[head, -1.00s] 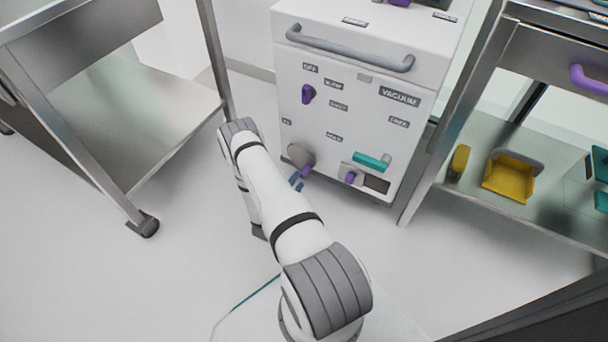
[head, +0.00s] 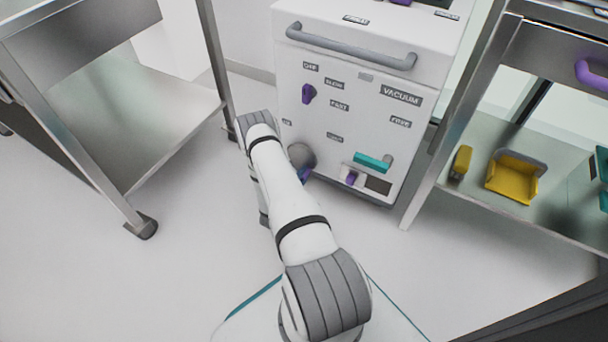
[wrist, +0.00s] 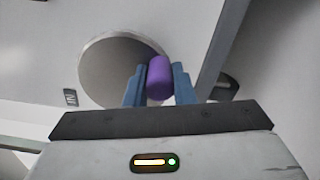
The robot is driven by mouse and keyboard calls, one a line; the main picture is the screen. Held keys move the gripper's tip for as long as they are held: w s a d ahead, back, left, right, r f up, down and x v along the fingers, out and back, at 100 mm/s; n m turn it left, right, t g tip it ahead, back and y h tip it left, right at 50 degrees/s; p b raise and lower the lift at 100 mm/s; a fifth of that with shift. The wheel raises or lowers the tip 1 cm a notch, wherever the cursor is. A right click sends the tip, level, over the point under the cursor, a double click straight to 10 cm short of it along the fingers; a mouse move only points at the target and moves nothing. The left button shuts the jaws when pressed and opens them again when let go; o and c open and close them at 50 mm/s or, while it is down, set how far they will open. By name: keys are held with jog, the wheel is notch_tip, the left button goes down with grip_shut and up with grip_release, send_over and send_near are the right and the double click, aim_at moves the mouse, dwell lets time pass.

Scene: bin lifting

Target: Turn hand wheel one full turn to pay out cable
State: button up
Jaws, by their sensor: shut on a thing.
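The hand wheel is a grey disc low on the front of the white cabinet. It shows in the head view (head: 302,154) partly behind my arm, and in the wrist view (wrist: 108,66). Its purple handle (wrist: 159,78) stands out at the right side of the disc in the wrist view. My gripper (wrist: 159,84) is shut on the purple handle, with one blue finger on each side. In the head view my gripper (head: 304,175) is mostly hidden by my arm. No cable can be made out.
The white cabinet (head: 350,85) also carries a purple knob (head: 308,94), a teal lever (head: 372,162), a small purple knob (head: 351,179) and a grey bar handle (head: 350,47). Steel carts stand at left (head: 170,125) and right (head: 430,170). Open floor lies around my base.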

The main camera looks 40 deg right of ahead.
jog(key=c, duration=0.3)
jog(key=shift+d, duration=0.15)
grip_shut()
jog(key=shift+s, duration=0.1)
